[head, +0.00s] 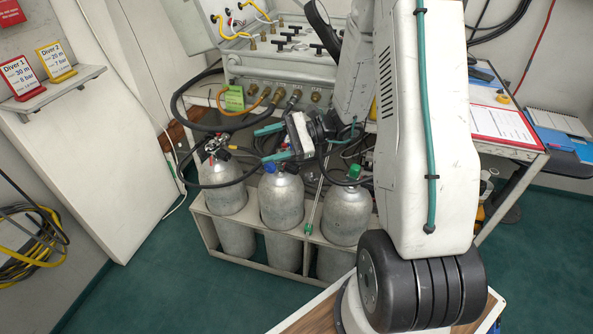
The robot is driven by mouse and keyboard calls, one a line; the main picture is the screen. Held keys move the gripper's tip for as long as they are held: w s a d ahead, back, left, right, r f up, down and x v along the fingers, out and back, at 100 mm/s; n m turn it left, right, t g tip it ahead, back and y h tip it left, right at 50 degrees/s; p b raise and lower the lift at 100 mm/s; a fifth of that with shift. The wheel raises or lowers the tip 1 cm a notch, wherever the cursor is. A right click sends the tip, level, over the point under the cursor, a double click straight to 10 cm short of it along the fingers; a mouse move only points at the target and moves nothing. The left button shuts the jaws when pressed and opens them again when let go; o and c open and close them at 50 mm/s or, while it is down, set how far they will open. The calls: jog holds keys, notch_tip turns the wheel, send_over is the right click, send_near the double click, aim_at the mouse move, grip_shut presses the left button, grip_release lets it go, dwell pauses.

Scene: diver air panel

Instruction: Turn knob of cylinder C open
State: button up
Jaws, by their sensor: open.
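Three grey gas cylinders stand upright in a pale rack (282,266). The left cylinder (222,200) carries a valve with a regulator and hose. The middle cylinder (281,203) has a blue knob (269,167) on top. The right cylinder (346,218) has a green knob (353,172). No letters are legible on them, so I cannot tell which is C. My gripper (264,144), with teal fingers, is open and points left. In the picture it shows just above the middle cylinder's top. I see no contact with a knob.
A black hose (188,118) loops from the air panel (282,65) to the left cylinder. A thin rod (318,195) shows between the middle and right cylinders. A desk (501,127) with papers stands at right. Green floor (190,285) is clear at front left.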

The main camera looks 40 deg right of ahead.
jog(key=w+d+f+m+t+h, duration=0.3)
jog(key=d+f+m+t, duration=0.5)
jog(key=d+f, duration=0.3)
jog(key=m+t+h, duration=0.3)
jog(key=m+h, duration=0.3)
send_near(298, 171)
jog(key=x, duration=1)
jog(key=shift+w+a+r, duration=0.2)
jog(key=shift+a+r, duration=0.05)
jog(key=c, duration=1)
